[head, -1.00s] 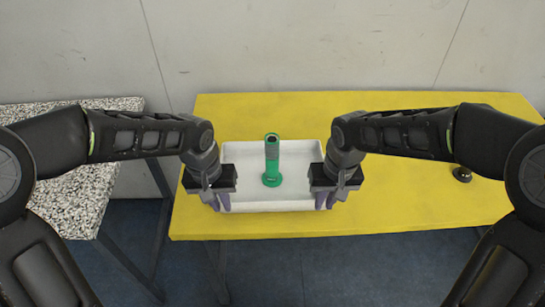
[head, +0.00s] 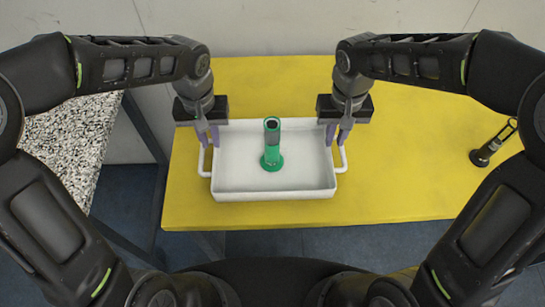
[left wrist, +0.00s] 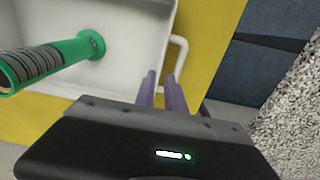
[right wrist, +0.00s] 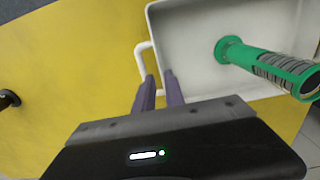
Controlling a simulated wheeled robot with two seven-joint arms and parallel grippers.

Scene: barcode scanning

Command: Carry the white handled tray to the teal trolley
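The white handled tray (head: 235,187) sits on the yellow table, with a loop handle on its left and right sides. A green upright object with a round base (head: 272,160) stands in it; its ribbed dark grip shows in both wrist views. My left gripper (head: 208,138) is at the far end of the left handle (left wrist: 183,50), fingers apart. My right gripper (head: 338,136) is likewise at the right handle (right wrist: 139,60), fingers apart, with some white handle showing between them. I cannot tell if the fingers touch the handles. No teal trolley shows.
The yellow table (head: 420,185) is mostly clear right of the tray. A small black object with a loop top (head: 487,153) stands at its right. A speckled table (head: 60,140) is at the left, with a gap between the tables. A grey wall is behind.

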